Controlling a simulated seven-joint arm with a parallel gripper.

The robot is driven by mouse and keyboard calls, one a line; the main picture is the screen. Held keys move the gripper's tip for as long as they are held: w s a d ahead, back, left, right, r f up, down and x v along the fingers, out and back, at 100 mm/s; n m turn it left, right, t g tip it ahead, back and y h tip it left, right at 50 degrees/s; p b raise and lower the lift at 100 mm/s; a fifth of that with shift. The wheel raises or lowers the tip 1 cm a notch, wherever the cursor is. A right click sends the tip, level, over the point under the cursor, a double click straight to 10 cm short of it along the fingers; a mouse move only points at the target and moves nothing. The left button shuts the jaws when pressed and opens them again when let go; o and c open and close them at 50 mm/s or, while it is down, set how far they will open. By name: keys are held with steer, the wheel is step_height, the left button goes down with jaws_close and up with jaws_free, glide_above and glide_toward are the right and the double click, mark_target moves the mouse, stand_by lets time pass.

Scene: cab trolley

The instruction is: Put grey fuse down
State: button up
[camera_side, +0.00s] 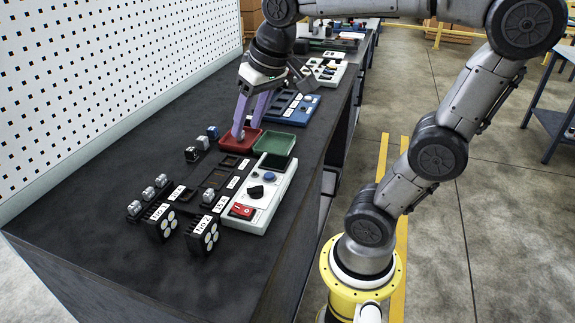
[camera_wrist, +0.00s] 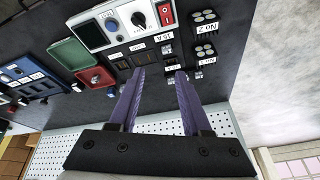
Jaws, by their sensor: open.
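My gripper (camera_side: 246,122) is open, its two purple fingers pointing down at the red tray (camera_side: 221,144) in the side view. In the wrist view the fingers of my gripper (camera_wrist: 160,74) stand wide apart with nothing held between them. A small greyish piece (camera_wrist: 95,79) lies in the red tray (camera_wrist: 84,75) in the wrist view; it is too small to tell whether it is the grey fuse. In the side view a loose grey fuse (camera_side: 202,143) stands on the bench between a black fuse (camera_side: 191,155) and a blue fuse (camera_side: 213,132).
A green tray (camera_side: 275,143) adjoins the red tray. A white control panel (camera_side: 262,190) with knobs and a red switch lies nearer. Several grey fuses (camera_side: 147,193) stand in a row by black labelled blocks (camera_side: 160,222). A blue panel (camera_side: 300,106) lies beyond; a pegboard (camera_side: 110,75) borders the bench.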

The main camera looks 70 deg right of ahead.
steer(key=s+a+f+n+t, duration=0.1)
steer(key=s+a+f+n, duration=0.3)
steer(key=s, duration=0.5)
steer(key=shift+f+y, duration=0.3)
steer(key=shift+f, duration=0.65)
